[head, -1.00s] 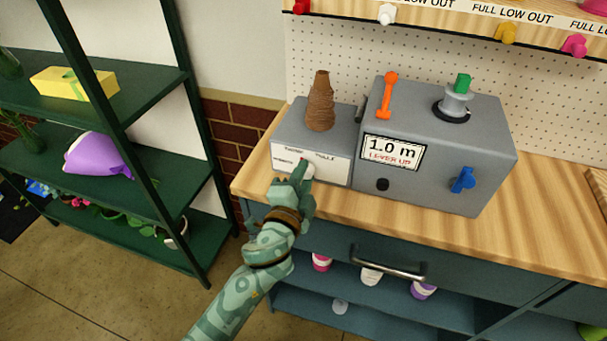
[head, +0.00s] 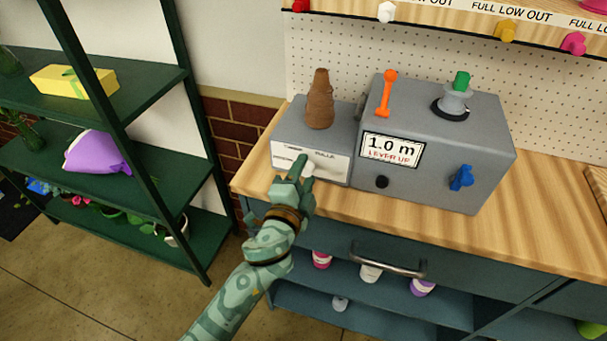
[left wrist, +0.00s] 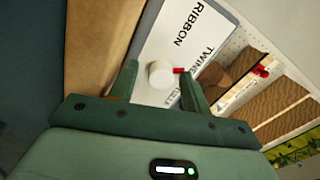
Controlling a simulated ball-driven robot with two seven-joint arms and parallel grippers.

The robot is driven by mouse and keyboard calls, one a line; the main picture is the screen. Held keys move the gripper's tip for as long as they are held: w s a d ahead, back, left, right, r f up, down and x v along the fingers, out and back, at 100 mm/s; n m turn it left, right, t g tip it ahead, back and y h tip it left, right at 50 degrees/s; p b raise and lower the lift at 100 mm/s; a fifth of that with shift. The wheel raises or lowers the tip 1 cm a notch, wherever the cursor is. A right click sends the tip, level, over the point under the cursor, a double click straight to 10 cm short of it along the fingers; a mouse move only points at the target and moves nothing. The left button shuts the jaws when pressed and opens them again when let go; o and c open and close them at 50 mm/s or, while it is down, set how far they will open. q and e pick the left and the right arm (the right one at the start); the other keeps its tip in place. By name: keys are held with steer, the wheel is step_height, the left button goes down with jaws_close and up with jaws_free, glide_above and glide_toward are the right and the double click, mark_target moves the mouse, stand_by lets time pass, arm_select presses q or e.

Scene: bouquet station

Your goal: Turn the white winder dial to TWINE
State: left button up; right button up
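The white winder dial (left wrist: 160,74) shows in the left wrist view on a white label plate (left wrist: 200,30) reading RIBBON, TWINE and TULLE. Its red pointer (left wrist: 179,70) points right, toward the TWINE lettering. My left gripper (head: 298,164) is at the front of the small grey winder box (head: 310,122), its fingers either side of the dial. My right gripper is in neither view.
A brown twine cone (head: 320,100) stands on the winder box. Right of it is a larger grey machine (head: 450,140) with an orange lever (head: 386,92) and a blue knob (head: 461,178). A green shelf (head: 100,105) stands left.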

arm_select(q)
steer(key=shift+s+a, duration=0.1)
steer(key=shift+s, duration=0.25)
steer(key=v, duration=1.5)
steer(key=shift+s+p, duration=0.25)
steer(key=shift+p, duration=0.1)
steer(key=shift+a, duration=0.1)
